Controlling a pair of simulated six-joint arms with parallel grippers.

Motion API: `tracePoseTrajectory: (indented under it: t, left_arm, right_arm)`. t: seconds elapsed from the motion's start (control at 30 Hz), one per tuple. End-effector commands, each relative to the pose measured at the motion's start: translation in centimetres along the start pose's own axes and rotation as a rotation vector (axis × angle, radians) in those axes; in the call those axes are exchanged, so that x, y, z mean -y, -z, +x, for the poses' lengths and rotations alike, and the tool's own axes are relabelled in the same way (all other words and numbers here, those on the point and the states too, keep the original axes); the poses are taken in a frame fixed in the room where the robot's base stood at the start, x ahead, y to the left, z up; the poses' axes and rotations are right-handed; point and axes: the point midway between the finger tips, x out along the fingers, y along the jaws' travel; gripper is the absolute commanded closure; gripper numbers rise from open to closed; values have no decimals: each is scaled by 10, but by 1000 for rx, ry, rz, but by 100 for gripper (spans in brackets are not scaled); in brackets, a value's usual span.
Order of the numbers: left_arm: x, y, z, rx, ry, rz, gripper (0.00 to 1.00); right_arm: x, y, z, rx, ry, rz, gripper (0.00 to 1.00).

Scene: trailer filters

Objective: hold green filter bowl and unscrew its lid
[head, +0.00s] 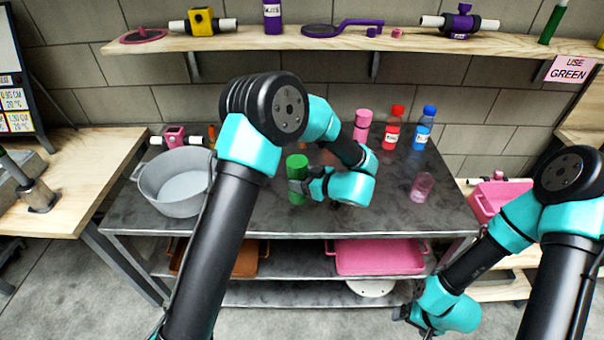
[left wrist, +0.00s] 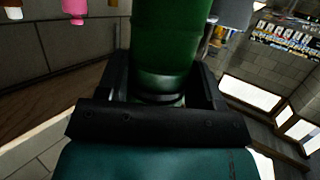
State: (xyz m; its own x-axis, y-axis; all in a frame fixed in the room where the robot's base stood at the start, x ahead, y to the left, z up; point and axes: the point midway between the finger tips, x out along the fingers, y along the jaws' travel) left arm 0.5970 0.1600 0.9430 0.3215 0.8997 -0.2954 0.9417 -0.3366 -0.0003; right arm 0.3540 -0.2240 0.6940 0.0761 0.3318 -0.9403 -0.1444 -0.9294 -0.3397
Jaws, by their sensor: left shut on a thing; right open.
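The green filter bowl (head: 296,180) stands upright on the grey metal table in the head view. My left gripper (head: 299,186) reaches it from the right and is shut on it. In the left wrist view the green bowl (left wrist: 168,45) fills the space between the two dark fingers (left wrist: 163,88). I cannot tell the lid apart from the bowl. My right gripper (head: 410,316) is open and empty, low at the front right, in front of the table's lower shelves.
A grey pot (head: 178,185) stands left of the bowl on the metal table (head: 250,222). A pink bottle (head: 362,124), a red bottle (head: 391,127), a blue bottle (head: 423,128) and a pink cup (head: 421,187) stand to the right. A wooden shelf (head: 345,42) runs above.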

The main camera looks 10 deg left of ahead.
Motion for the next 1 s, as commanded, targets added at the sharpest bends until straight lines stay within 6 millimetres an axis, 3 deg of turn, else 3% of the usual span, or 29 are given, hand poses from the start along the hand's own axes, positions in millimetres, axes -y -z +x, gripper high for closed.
tracePoseTrajectory:
  t: [0.3, 0.5, 1.0]
  left_arm:
    - [63, -5, -44, -1, -2, 3, 66]
    - [89, -8, -62, 0, -2, 1, 66]
    - [99, -9, -69, 0, 0, -1, 67]
  right_arm:
    - [0, 0, 0, 0, 0, 0, 11]
    - [0, 0, 0, 0, 0, 0, 11]
    - [0, 0, 0, 0, 0, 0, 11]
